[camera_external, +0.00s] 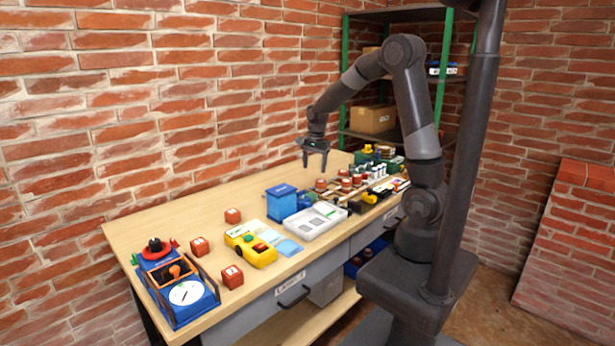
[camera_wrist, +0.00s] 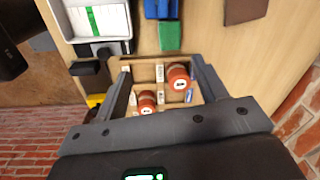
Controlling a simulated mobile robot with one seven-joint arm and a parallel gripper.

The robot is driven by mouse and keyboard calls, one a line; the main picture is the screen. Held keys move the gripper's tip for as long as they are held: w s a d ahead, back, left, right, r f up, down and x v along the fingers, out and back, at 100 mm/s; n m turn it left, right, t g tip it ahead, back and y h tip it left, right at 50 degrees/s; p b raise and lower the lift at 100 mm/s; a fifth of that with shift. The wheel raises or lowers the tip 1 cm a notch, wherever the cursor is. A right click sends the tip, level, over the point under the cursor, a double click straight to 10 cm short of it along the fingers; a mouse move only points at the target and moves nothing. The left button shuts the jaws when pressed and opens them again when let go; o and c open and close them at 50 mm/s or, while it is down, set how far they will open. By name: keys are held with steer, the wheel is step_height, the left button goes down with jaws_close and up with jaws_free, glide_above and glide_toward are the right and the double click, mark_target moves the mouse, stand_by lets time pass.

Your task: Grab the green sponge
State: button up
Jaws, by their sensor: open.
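A small green block (camera_wrist: 170,36), which looks like the green sponge, lies against a blue object in the wrist view, just beyond my fingertips. I cannot make it out clearly in the external view. My gripper (camera_external: 315,168) points down and hangs above the back part of the workbench, apart from the things below. In the wrist view my gripper (camera_wrist: 160,67) is open, with nothing held between its fingers. Red-topped pieces (camera_wrist: 179,77) in a wooden rack show below and between the fingers.
A white tray (camera_external: 306,229) with a green strip inside stands beside a blue bin (camera_external: 281,205). A yellow device (camera_external: 250,246), red blocks (camera_external: 232,276) and a blue gauge box (camera_external: 200,310) sit nearer. The brick wall (camera_external: 150,130) runs behind; bare bench lies along it.

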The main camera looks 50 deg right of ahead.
steer(key=m, duration=0.2)
glide_above(310, 195)
step_height(310, 195, down, 5)
steer(key=shift+g, duration=0.4)
step_height(310, 195, down, 10)
steer(key=shift+w+f, duration=0.1)
steer(key=shift+f, duration=0.1)
steer(key=shift+c, duration=0.5)
steer(key=c, duration=0.9)
steer(key=shift+r, duration=0.15)
steer(key=shift+c, duration=0.2)
